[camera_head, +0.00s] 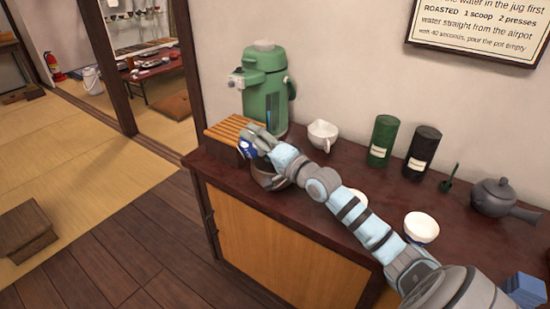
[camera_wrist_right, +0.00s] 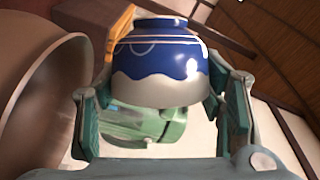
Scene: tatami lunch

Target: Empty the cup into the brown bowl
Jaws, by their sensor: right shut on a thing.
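My right gripper (camera_head: 250,146) is shut on a blue and white cup (camera_head: 247,149), near the left end of the counter. In the right wrist view the cup (camera_wrist_right: 165,65) sits between the two fingers, its blue part toward the top of the picture. Its opening and contents are hidden. The brown bowl (camera_head: 268,182) stands on the counter just below the gripper, partly covered by my arm. In the right wrist view the bowl (camera_wrist_right: 40,95) fills the left side, beside the cup. My left gripper is out of view.
A green airpot (camera_head: 264,88) stands behind, next to a slatted wooden rack (camera_head: 230,129). A white jug (camera_head: 322,135), a green canister (camera_head: 382,140), a black canister (camera_head: 422,151), another cup (camera_head: 421,228) and a dark teapot (camera_head: 494,197) stand to the right.

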